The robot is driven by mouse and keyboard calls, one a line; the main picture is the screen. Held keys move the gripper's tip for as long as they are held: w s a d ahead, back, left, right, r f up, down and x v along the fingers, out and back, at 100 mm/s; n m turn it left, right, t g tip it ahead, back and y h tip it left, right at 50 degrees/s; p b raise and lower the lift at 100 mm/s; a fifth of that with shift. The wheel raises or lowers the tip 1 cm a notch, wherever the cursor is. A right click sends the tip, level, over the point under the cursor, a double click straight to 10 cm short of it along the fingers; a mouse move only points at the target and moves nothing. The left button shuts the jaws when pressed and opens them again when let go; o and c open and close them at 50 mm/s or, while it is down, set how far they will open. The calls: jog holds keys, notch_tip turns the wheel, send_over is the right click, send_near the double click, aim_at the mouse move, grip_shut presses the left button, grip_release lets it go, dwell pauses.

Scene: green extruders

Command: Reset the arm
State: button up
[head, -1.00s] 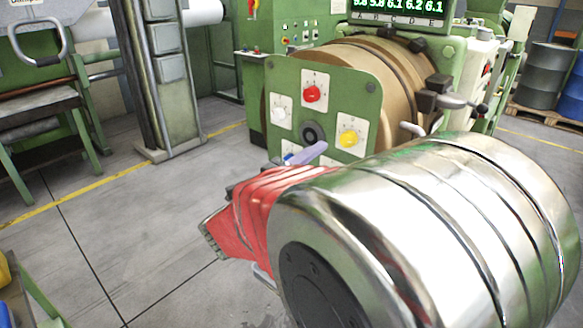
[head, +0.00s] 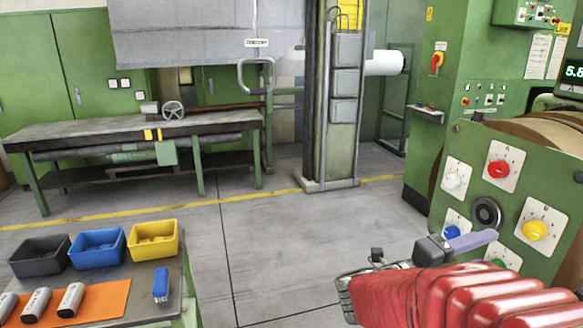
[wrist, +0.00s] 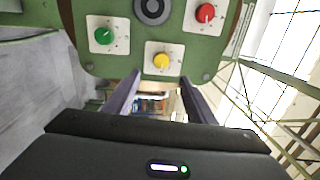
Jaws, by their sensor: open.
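My gripper (head: 474,241) shows at the lower right of the head view, at the end of my red-sleeved arm. One lilac finger shows there, in front of the green control panel (head: 470,153). In the wrist view my gripper (wrist: 160,78) has its two fingers well apart. Nothing is held between them. The panel's lower edge appears above the fingertips in that view. I cannot tell how far the fingertips are from the panel.
The panel carries a red knob (head: 499,169), a yellow knob (head: 535,230) and a dark round part (head: 487,212). At lower left, a worktable has black (head: 40,256), blue (head: 98,249) and yellow (head: 153,240) bins. Open floor (head: 270,240) lies in the middle.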

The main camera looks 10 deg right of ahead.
jog(key=w+a+f+n+t+y, duration=0.3)
jog(key=w+n+t+y, duration=0.1)
jog(key=w+n, duration=0.25)
jog(key=w+a+f+n+t+y, duration=0.3)
jog(key=w+a+f+n+t, duration=0.15)
jog(key=w, duration=0.25)
jog(key=w+a+f+n+t+y, duration=0.1)
jog(key=a+n+y, duration=0.3)
jog(key=a+n, duration=0.15)
jog(key=w+a+f+n+y, duration=0.2)
jog(key=a+n+y, duration=0.2)
jog(key=a, duration=0.3)
jog(key=s+a+f+n+g+y, duration=0.3)
jog(key=s+a+n+g+y, duration=0.15)
jog(key=s+a+n, duration=0.5)
jog(key=s+r+n, duration=0.2)
jog(key=s, duration=0.4)
jog(key=s+r+n+g+h, duration=0.1)
jog(key=s+r+n, duration=0.1)
jog(key=s, duration=0.5)
jog(key=shift+d+n, duration=0.4)
jog(key=shift+n, duration=0.2)
jog(key=shift+c, duration=0.6)
